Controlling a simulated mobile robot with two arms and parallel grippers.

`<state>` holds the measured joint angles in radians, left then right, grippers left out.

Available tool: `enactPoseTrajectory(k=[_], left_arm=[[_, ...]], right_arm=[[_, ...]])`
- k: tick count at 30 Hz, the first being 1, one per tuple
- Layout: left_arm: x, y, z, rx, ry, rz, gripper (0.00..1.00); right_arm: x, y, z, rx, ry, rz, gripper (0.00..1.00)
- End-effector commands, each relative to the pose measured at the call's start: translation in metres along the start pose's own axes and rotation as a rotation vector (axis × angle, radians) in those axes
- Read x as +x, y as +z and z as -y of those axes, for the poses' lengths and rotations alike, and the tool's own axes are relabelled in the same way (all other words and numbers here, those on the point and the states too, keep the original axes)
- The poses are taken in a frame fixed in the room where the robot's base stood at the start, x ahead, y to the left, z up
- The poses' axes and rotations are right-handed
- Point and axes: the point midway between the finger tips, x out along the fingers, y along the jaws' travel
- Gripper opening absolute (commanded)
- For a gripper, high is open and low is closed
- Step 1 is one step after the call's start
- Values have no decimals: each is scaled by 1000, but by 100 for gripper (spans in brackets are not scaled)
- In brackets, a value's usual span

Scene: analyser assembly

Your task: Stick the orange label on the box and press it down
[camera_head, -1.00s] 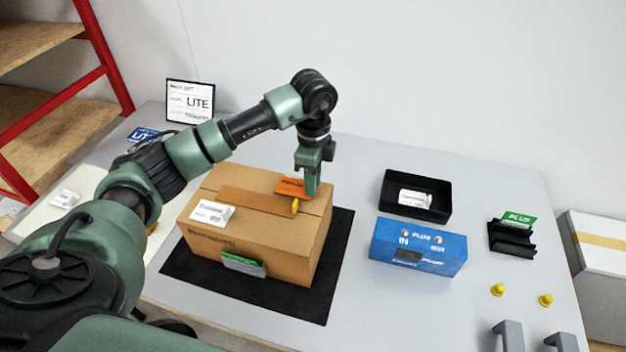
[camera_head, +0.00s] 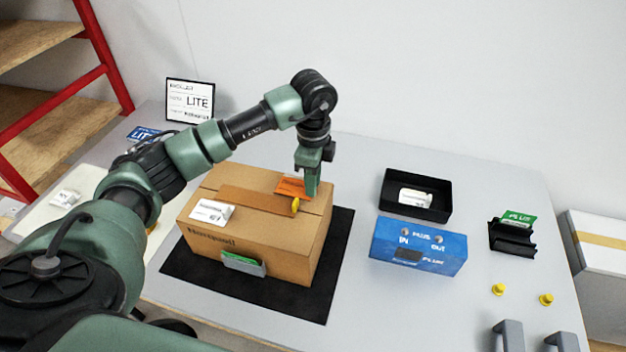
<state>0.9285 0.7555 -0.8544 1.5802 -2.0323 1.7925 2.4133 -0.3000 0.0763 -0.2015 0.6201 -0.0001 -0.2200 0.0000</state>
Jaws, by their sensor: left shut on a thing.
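The brown cardboard box (camera_head: 290,258) stands closed on a black mat (camera_head: 335,262), with a brown tape strip along its top. The orange label (camera_head: 290,187) is at the top face of the box, near its back right part. My left gripper (camera_head: 312,188) points down over that part of the box and is shut on the orange label at the label's right edge. The fingers hide part of the label, and I cannot tell whether it lies fully flat. A white label (camera_head: 211,211) sits at the box's front left top. My right gripper is not in view.
A blue box (camera_head: 417,262), a black tray (camera_head: 390,190) with a white item and a black holder (camera_head: 513,240) with a green card stand to the right. Two yellow knobs (camera_head: 499,289) and grey upright parts (camera_head: 510,333) are at the front right. A sign stands behind.

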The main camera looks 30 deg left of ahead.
Motion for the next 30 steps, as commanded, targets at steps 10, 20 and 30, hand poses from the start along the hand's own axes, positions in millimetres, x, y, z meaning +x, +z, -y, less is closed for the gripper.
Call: enactPoseTrajectory(k=[10,20,30], left_arm=[[0,0,0,0,1,0,47],[-6,0,0,0,0,0,47],[-30,0,0,0,0,0,47]], right_arm=[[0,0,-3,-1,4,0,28],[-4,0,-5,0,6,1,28],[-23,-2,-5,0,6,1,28]])
